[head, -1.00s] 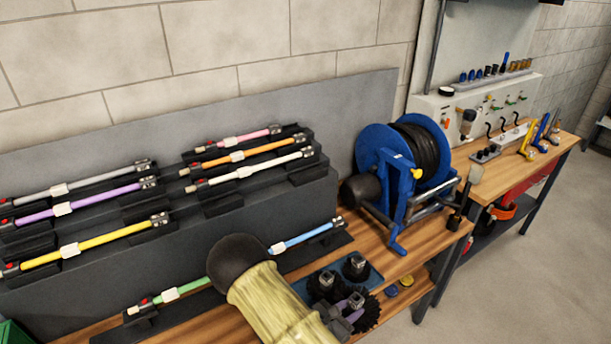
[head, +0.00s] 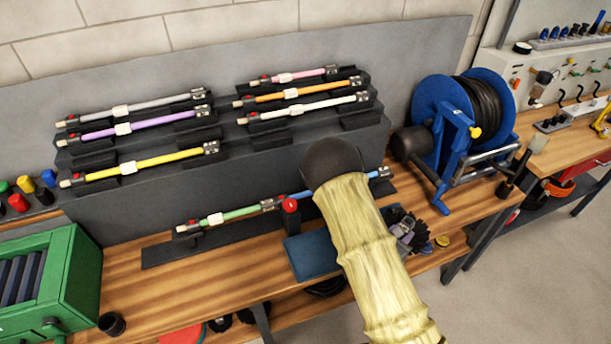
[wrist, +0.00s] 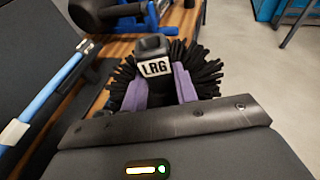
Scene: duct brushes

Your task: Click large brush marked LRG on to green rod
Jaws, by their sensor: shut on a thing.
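My gripper (wrist: 152,92), with purple finger pads, is shut on the large brush (wrist: 202,72). The brush has black bristles and a black square socket with a white LRG label facing the wrist camera. In the head view my gripper (head: 403,232) and the brush's dark bristles show just right of my forearm, over the right part of the bench. The green rod (head: 241,213) lies in a low dark holder along the bench, left of my forearm. Its right end has a grey-and-black fitting near a red knob. My arm hides part of the bench there.
A blue rod (head: 379,174) continues right of the green one, partly behind my arm. A blue mat (head: 312,257) lies left of my forearm. Several coloured rods rest on the grey rack behind. A blue hose reel (head: 447,125) stands right; a green cabinet (head: 75,275) stands left.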

